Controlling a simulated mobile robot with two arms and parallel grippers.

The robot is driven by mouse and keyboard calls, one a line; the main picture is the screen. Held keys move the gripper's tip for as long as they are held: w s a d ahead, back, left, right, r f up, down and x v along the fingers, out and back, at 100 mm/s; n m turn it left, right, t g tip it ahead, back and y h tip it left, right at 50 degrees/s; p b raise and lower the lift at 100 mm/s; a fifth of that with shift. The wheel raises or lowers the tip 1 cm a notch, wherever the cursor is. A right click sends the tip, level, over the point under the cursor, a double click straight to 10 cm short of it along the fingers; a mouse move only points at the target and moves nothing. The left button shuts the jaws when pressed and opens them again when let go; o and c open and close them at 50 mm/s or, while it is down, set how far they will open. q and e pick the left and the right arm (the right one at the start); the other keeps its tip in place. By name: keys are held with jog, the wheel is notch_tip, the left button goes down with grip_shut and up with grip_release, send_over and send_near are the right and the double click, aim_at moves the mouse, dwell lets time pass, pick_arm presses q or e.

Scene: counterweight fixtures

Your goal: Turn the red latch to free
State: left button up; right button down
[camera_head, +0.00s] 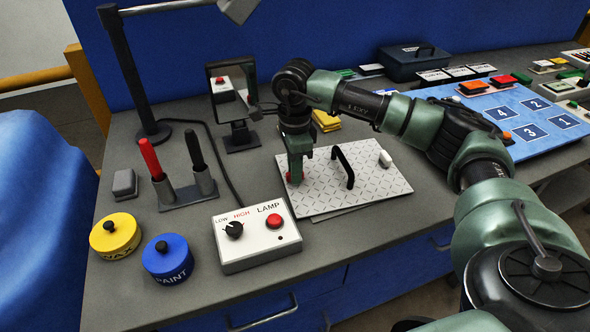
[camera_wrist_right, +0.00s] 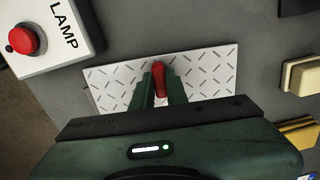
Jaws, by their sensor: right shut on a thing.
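The red latch (camera_wrist_right: 159,76) stands between the fingers of my right gripper (camera_wrist_right: 160,90) in the right wrist view. In the head view only a bit of the red latch (camera_head: 289,177) shows beside the fingers. My right gripper (camera_head: 294,178) points down and is shut on it. The latch sits at the left side of a light diamond-pattern plate (camera_head: 325,200), which has a black bar handle (camera_head: 344,166) and a white latch (camera_head: 385,158) at its right side. The fingers partly hide the red latch, so its exact angle is hard to tell. My left gripper is not in view.
A lamp control box (camera_head: 254,236) with a red button and a knob stands close at the front left of the plate. Blue and yellow round tins (camera_head: 166,258), a rack with two handled tools (camera_head: 188,190) and a small mirror-like screen (camera_head: 232,95) are farther left.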

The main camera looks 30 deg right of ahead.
jog(key=c, duration=1.4)
grip_release()
jog(key=shift+r, duration=0.1)
notch_tip(320, 180, up, 8)
jog(key=shift+f+b, duration=0.15)
jog(key=shift+b, duration=0.35)
